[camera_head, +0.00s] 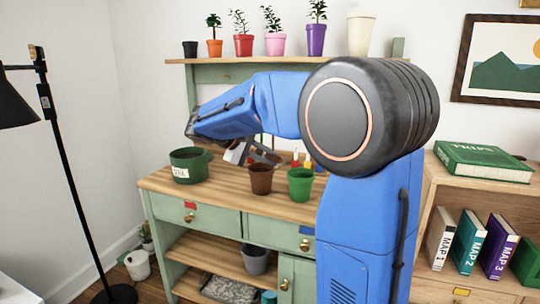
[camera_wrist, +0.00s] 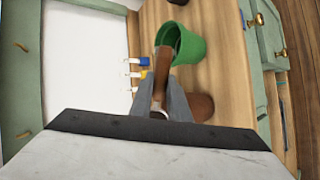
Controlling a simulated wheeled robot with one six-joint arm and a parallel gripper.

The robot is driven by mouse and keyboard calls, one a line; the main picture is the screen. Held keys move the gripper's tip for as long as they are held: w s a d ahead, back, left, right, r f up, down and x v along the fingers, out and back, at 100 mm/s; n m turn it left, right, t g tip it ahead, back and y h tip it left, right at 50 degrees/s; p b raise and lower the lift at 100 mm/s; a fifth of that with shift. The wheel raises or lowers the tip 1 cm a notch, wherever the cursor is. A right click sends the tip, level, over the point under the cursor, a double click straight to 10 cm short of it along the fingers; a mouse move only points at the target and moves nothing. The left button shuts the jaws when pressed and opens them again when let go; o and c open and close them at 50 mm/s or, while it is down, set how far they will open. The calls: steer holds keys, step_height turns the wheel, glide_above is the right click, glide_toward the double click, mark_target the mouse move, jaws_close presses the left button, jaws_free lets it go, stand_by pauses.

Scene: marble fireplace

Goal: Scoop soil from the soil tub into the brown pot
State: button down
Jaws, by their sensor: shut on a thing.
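The soil tub (camera_head: 183,180) is a dark green round tub with a white label, at the left of the wooden bench top. The brown pot (camera_head: 261,180) stands right of it, and it also shows in the wrist view (camera_wrist: 203,107). My gripper (camera_head: 246,153) is above the bench, behind and above the brown pot. In the wrist view my gripper (camera_wrist: 165,90) is shut on the brown handle of a tool (camera_wrist: 166,38). The tool's working end is not clear, so I cannot tell whether it holds soil. The inside of the brown pot is mostly hidden.
A green pot (camera_head: 300,185) stands close to the right of the brown pot; it also shows in the wrist view (camera_wrist: 189,46). Small coloured items (camera_wrist: 143,74) stand at the bench's back. A shelf (camera_head: 230,74) with potted plants is above. A black lamp (camera_head: 70,170) stands left.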

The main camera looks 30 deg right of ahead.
steer(key=shift+a+f+h, duration=0.2)
steer(key=shift+f+h, duration=0.05)
steer(key=shift+h, duration=0.6)
steer(key=shift+a+f+h, duration=0.15)
steer(key=shift+f+h, duration=0.1)
steer(key=shift+h, duration=0.6)
steer(key=shift+d+r+y, duration=0.3)
steer(key=shift+r+y, duration=0.05)
steer(key=shift+y, duration=0.7)
steer(key=shift+d+r+y, duration=0.25)
steer(key=shift+r+y, duration=0.05)
steer(key=shift+y, duration=0.75)
steer(key=y, duration=0.2)
steer(key=d+r+g+y, duration=0.1)
steer(key=y, duration=0.1)
steer(key=shift+w+r+y, duration=0.15)
steer(key=shift+r+y, duration=0.05)
steer(key=shift+y, duration=0.2)
steer(key=shift+d+r+n+y, duration=0.15)
steer(key=shift+d+r+y, duration=0.15)
steer(key=shift+r+y, duration=0.55)
steer(key=shift+d+r+n+y, duration=0.25)
steer(key=shift+r+y, duration=0.45)
steer(key=shift+y, duration=0.4)
steer(key=shift+d+r+n+y, duration=0.1)
steer(key=shift+d+r+y, duration=0.25)
steer(key=shift+r+y, duration=0.5)
steer(key=shift+f, duration=0.1)
